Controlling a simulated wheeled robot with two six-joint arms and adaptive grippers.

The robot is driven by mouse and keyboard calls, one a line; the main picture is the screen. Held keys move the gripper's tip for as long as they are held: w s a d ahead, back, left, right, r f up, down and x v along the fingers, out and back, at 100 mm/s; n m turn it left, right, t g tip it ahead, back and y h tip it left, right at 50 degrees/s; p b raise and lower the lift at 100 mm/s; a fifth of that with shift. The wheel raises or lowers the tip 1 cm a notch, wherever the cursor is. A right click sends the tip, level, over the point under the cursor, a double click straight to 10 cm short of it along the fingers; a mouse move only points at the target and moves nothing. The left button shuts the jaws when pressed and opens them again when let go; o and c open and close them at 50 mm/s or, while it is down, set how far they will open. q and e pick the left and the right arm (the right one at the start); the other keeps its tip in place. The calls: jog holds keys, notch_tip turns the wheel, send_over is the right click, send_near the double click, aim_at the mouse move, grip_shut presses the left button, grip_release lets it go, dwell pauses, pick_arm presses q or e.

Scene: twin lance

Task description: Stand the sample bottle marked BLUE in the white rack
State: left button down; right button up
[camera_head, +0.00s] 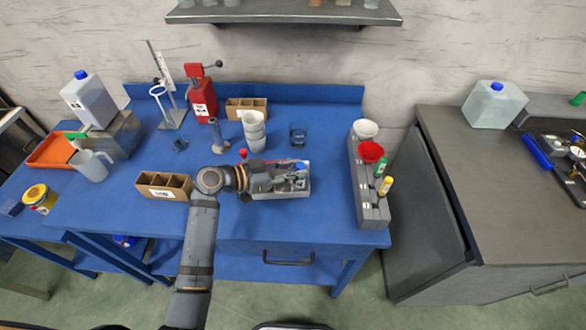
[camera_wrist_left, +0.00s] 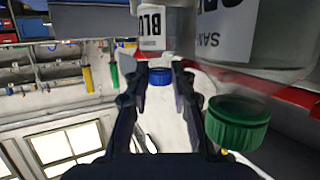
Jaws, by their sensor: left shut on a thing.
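My left gripper (camera_head: 290,178) is over the white rack (camera_head: 284,195) and hides much of it. It is shut on the sample bottle marked BLUE, whose blue cap (camera_head: 300,166) shows at the fingertips. In the left wrist view the fingers (camera_wrist_left: 158,82) are on either side of the blue cap (camera_wrist_left: 160,76), and a white label reading "BLU" (camera_wrist_left: 152,22) shows beyond. Whether the bottle is seated in the rack cannot be told. My right gripper is out of view.
A green-capped bottle (camera_wrist_left: 238,124) is close beside the gripper in the wrist view. A cardboard box (camera_head: 162,187) is left, a grey stand (camera_head: 368,200) right. The blue table's front right is clear.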

pick_arm(q)
jog(key=c, duration=1.1)
grip_release()
jog(key=shift+o, duration=0.2)
jog(key=v, duration=1.2)
